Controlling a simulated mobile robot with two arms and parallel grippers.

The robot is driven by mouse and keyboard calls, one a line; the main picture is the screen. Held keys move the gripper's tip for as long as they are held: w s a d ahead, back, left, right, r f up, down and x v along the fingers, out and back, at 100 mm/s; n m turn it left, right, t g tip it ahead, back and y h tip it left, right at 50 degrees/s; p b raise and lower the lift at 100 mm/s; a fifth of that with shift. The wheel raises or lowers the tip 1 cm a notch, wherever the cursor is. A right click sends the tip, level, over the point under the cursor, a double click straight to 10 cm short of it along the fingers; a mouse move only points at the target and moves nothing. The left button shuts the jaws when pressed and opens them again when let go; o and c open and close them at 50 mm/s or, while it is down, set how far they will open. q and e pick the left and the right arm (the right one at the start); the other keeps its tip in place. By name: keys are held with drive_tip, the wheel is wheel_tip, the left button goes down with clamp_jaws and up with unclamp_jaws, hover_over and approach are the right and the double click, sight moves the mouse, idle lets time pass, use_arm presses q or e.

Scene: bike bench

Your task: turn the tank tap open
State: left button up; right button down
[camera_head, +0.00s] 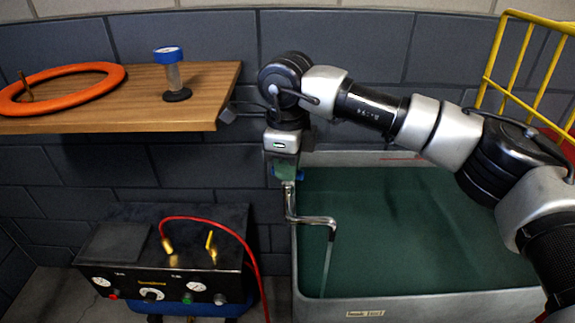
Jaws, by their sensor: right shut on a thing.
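The tank (420,304) is a grey-rimmed basin of dark green water at the right. The metal tap (312,220) stands at its left rim, with its bent spout reaching over the water. A thin pale streak (327,262), which looks like running water, drops from the spout end. My right gripper (285,178) points down over the top of the tap and is shut on the tap's handle. Small blue-green parts show beside the fingers; most of the handle is hidden. My left gripper is not in view.
A wooden shelf (215,85) at the upper left holds an orange ring (118,77) and a blue-capped clear cylinder (173,75). Below stands a black gauge box (120,285) with a red hose (245,245). A yellow rack (497,50) is at the upper right.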

drive_tip(key=shift+r+n, duration=0.1)
drive_tip(key=shift+n, duration=0.6)
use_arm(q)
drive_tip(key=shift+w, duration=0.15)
use_arm(e)
drive_tip(key=c, duration=1.2)
unclamp_jaws()
drive_tip(key=shift+o, duration=0.2)
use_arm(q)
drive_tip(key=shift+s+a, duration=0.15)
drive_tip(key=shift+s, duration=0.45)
use_arm(e)
wheel_tip(320, 180, up, 11)
